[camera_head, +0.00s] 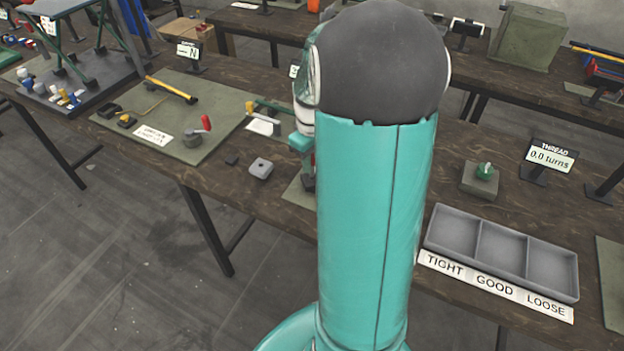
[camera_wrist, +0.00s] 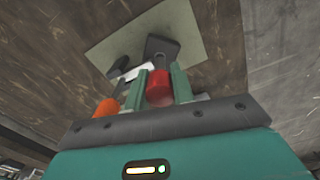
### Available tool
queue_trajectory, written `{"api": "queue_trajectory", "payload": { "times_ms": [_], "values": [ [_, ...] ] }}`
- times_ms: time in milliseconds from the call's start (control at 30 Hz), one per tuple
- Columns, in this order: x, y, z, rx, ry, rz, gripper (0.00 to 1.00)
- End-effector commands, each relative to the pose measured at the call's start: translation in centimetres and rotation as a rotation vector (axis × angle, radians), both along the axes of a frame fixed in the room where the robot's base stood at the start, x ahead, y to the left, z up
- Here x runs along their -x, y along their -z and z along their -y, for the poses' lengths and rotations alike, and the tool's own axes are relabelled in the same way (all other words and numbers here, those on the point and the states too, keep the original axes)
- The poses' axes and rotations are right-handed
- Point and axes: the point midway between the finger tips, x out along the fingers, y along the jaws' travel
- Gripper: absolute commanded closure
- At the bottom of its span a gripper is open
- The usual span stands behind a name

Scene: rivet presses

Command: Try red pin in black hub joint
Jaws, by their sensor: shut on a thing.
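My gripper (camera_wrist: 160,88) is shut on the red pin (camera_wrist: 158,91), which stands between its two green fingers in the wrist view. A dark block (camera_wrist: 161,47), seemingly the black hub joint, lies on a grey-green mat (camera_wrist: 110,38) just beyond the pin. The pin overlaps the block's near side in this view. I cannot tell whether the pin is in the hub or only in front of it. In the head view my arm hides the pin and most of this spot; part of the mat (camera_head: 293,193) shows left of the arm.
An orange cylinder (camera_wrist: 105,107) is left of my fingers. A grey three-part tray (camera_head: 503,251), labelled TIGHT, GOOD and LOOSE, lies to the right, near a THREAD display (camera_head: 552,156).

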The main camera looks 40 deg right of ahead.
Motion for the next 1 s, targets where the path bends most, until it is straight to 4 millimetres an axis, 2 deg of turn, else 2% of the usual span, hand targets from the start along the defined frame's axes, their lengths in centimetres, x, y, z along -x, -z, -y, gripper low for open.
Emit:
{"api": "queue_trajectory", "payload": {
  "times_ms": [1000],
  "values": [
    [0.0, -4.7, 0.0, 0.000, -0.001, 0.001, 0.99]
  ]
}}
